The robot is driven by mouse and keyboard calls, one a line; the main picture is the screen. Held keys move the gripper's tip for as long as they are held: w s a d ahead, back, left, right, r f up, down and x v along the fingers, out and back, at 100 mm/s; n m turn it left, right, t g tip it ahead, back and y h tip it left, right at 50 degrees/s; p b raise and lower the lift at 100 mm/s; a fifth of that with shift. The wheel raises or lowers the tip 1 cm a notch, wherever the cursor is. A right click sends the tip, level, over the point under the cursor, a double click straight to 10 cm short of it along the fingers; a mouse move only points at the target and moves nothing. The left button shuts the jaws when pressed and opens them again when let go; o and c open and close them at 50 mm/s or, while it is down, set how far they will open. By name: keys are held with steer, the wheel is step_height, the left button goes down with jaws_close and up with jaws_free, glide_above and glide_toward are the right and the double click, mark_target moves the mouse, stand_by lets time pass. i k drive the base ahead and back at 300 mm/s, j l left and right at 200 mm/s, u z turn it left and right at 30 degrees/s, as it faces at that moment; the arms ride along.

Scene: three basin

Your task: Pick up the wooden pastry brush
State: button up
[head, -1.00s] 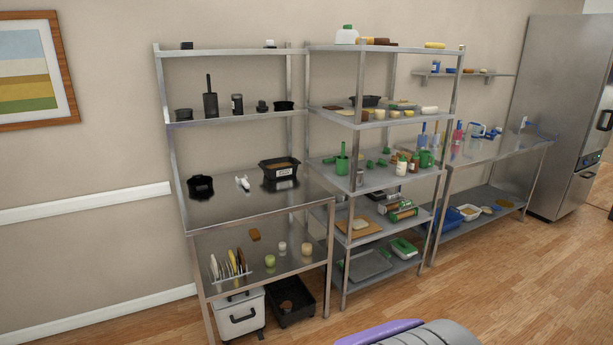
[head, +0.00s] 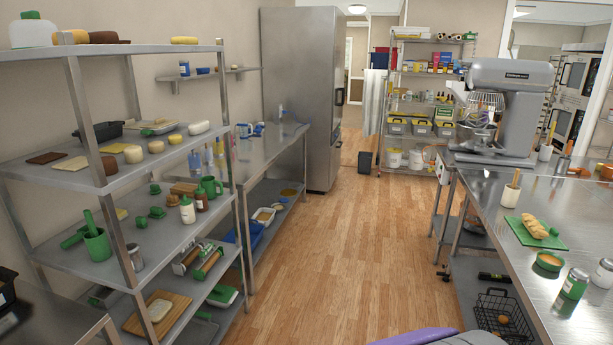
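I cannot make out a wooden pastry brush with certainty. On the steel table (head: 560,215) at the right, an upright piece with a wooden-looking handle and a pale lower part (head: 512,188) stands near the left edge; I cannot tell if it is a brush. Another orange-brown handled item (head: 566,155) stands farther back by the mixer, too small to identify. My gripper is not in view.
A wooden-floor aisle (head: 330,250) runs clear down the middle. A steel shelf rack (head: 130,270) with several foods and green tools stands at left. A tall fridge (head: 298,95) is behind it. A large mixer (head: 505,110) stands on the right table.

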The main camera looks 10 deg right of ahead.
mark_target(515, 179)
steer(key=i+l+z, duration=0.15)
steer(key=i+z, duration=0.25)
steer(key=i, duration=0.2)
steer(key=i+z, duration=0.45)
steer(key=i, duration=0.15)
steer(key=i+j+z, duration=0.25)
steer(key=i+z, duration=0.15)
steer(key=i, duration=0.2)
steer(key=i+l+z, duration=0.3)
steer(key=i+z, duration=0.15)
steer(key=i, duration=0.3)
steer(key=i+z, duration=0.45)
steer(key=i, duration=0.25)
